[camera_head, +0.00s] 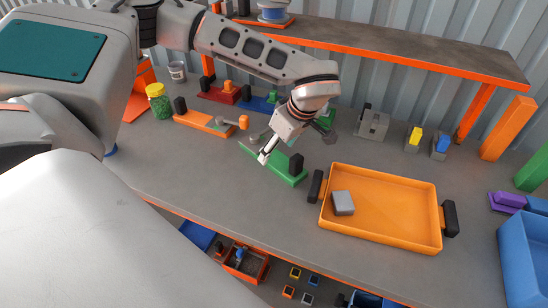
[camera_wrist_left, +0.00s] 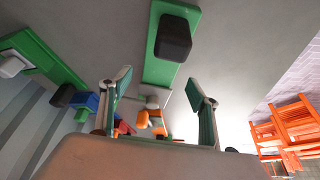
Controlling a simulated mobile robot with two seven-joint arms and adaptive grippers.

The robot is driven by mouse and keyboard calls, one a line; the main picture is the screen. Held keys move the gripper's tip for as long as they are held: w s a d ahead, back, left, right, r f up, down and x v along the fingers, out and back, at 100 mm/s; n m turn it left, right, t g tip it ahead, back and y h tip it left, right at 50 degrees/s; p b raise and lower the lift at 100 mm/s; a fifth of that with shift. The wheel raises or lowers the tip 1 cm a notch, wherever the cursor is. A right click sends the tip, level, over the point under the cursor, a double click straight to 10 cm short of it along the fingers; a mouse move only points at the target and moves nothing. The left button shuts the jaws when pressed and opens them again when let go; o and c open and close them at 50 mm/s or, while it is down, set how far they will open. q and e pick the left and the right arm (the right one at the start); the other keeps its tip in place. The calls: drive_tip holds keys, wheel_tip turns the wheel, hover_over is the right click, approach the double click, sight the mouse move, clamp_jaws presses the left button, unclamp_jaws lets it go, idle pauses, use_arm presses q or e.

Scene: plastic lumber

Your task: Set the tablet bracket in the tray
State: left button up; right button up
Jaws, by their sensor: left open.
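The orange tray (camera_head: 395,212) lies on the bench at the right of the head view, with a black handle at each end. A small grey block (camera_head: 343,203) sits inside it near its left side. I cannot tell for sure which thing is the tablet bracket. My left gripper (camera_head: 264,157) is open and points down by a green bar with a black block (camera_head: 296,165), left of the tray. In the left wrist view the two fingers (camera_wrist_left: 160,88) stand apart, with the green bar (camera_wrist_left: 160,65) beyond them. Nothing shows held. My right gripper is not in view.
Orange, red and blue fixtures (camera_head: 205,124) and a green jar (camera_head: 159,101) stand at the back left. A grey fixture (camera_head: 372,124) stands behind the tray. A blue bin (camera_head: 524,258) is at the far right. The bench in front of the green bar is clear.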

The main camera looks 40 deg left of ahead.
sight(272, 156)
use_arm(q)
drive_tip(key=x, duration=0.4)
drive_tip(key=shift+a, duration=0.1)
drive_tip(key=shift+r, duration=0.15)
drive_tip(key=shift+c, duration=0.7)
clamp_jaws()
wheel_tip(272, 156, up, 19)
drive_tip(key=p, duration=0.2)
drive_tip(key=s+d+f+m+t+h, duration=0.2)
drive_tip(key=d+m, duration=0.3)
drive_tip(key=m, duration=0.3)
drive_tip(key=s+d+f+m+t+h, duration=0.1)
drive_tip(key=s+d+f+m+h, duration=0.1)
drive_tip(key=d+f+m, duration=0.2)
drive_tip(key=d+m, duration=0.2)
drive_tip(key=m, duration=0.2)
drive_tip(key=shift+t+h, duration=0.3)
drive_tip(key=shift+t, duration=0.1)
